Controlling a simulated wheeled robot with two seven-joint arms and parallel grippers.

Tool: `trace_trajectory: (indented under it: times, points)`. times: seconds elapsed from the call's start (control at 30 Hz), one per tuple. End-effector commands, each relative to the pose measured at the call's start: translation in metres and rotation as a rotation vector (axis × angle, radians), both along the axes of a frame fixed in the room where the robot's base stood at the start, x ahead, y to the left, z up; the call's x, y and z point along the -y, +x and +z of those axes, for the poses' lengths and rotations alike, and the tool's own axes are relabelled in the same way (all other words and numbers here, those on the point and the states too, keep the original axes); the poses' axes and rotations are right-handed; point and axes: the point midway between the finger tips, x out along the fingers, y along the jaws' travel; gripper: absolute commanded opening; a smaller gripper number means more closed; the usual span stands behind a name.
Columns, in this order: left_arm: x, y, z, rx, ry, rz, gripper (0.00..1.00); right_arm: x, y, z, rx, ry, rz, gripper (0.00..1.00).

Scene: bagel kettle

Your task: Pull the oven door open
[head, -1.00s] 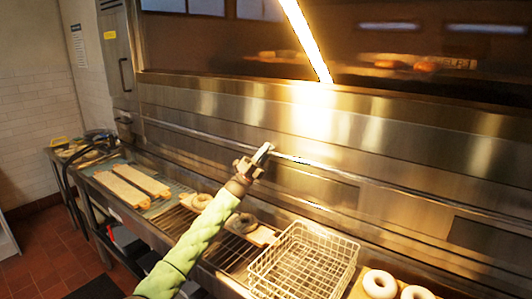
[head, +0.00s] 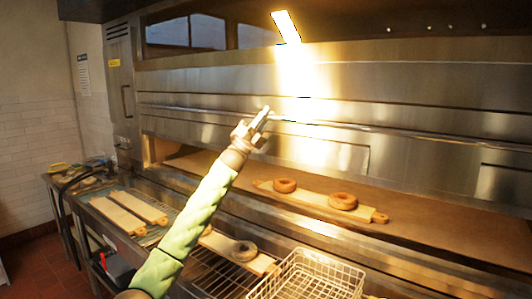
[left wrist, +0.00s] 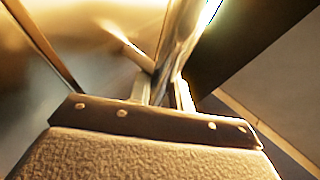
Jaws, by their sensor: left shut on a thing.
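The oven door (head: 215,129) is a long steel panel with a thin bar handle (head: 290,120) along it. The door stands raised, with a wide opening below it. My left gripper (head: 259,122) is shut on the bar handle, its arm in a green sleeve reaching up from the lower left. In the left wrist view the shiny bar (left wrist: 180,45) runs between the fingers (left wrist: 162,92). My right gripper is out of view.
Inside the opening, a wooden board (head: 310,198) carries two browned bagels (head: 285,185). In front are a wire basket (head: 310,278), a board with a bagel (head: 244,250) on a rack, and empty boards (head: 125,212) at left.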

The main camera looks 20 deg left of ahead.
Motion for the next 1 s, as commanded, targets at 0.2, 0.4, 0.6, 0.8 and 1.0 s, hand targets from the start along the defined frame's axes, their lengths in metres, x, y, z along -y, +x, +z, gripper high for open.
trace_trajectory:
  times: [0.2,0.4,0.6,0.8,1.0]
  points:
    - [-0.001,-0.001,0.078,0.006,0.000,0.001,0.00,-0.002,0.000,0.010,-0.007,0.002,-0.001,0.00]
    - [0.000,0.000,0.126,0.003,0.001,0.001,0.00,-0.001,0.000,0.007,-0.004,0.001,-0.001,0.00]
    - [0.000,0.000,0.154,0.001,0.000,0.000,0.00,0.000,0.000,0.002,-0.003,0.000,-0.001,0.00]
    - [0.000,0.001,0.164,-0.001,0.001,0.000,0.00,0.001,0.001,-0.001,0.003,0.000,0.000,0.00]
    - [0.000,0.001,0.165,-0.001,0.001,0.000,0.00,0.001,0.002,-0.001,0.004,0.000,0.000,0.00]
